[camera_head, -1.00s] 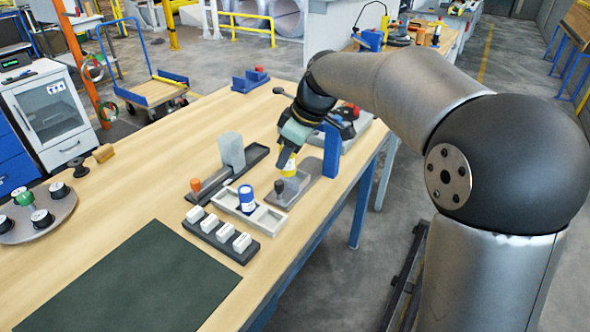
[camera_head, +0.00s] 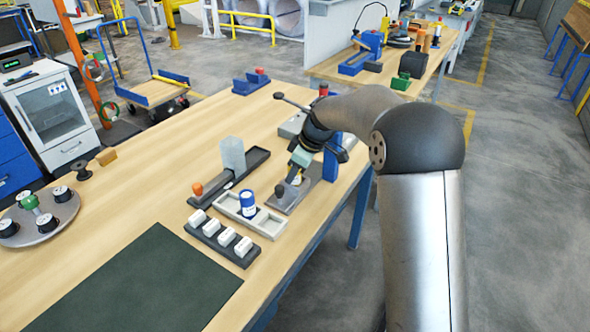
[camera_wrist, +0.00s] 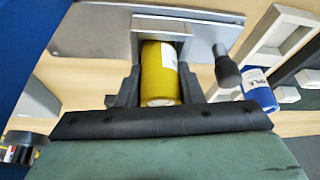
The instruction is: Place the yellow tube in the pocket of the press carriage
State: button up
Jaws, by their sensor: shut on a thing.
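The yellow tube (camera_wrist: 159,75) is between the two fingers of my gripper (camera_wrist: 158,88) in the wrist view, and the gripper is shut on it. The press carriage (camera_wrist: 92,32) is a grey plate with a raised, walled pocket. The far end of the tube lies at or inside these walls; I cannot tell how deep it sits. In the head view my gripper (camera_head: 297,178) is low over the carriage (camera_head: 283,202) and hides most of the tube. A dark knob (camera_wrist: 228,72) stands beside the pocket.
A blue tube (camera_head: 247,202) stands in a light grey tray (camera_head: 268,224) left of the carriage. A dark rack with several white blocks (camera_head: 227,237) lies in front. A blue upright (camera_head: 332,160) stands close to the right of my gripper. The dark green mat (camera_head: 130,285) is clear.

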jog(key=shift+f, duration=0.15)
jog(key=o, duration=1)
jog(key=shift+r, duration=0.35)
jog(key=v, duration=1.2)
jog(key=s+d+f+m+h, duration=0.1)
jog(key=s+d+f+m, duration=0.2)
jog(key=s, duration=0.9)
jog(key=s+d+f+m+h, duration=0.1)
jog(key=s+d+f+m, duration=0.2)
jog(key=s, duration=0.9)
jog(key=s+d+f+m+g+h, duration=0.1)
jog(key=s+d+f+m, duration=0.3)
jog(key=s, duration=0.8)
jog(key=shift+d+f+m+h, duration=0.1)
jog(key=shift+d+m+h, duration=0.4)
jog(key=shift+d+m, duration=1.15)
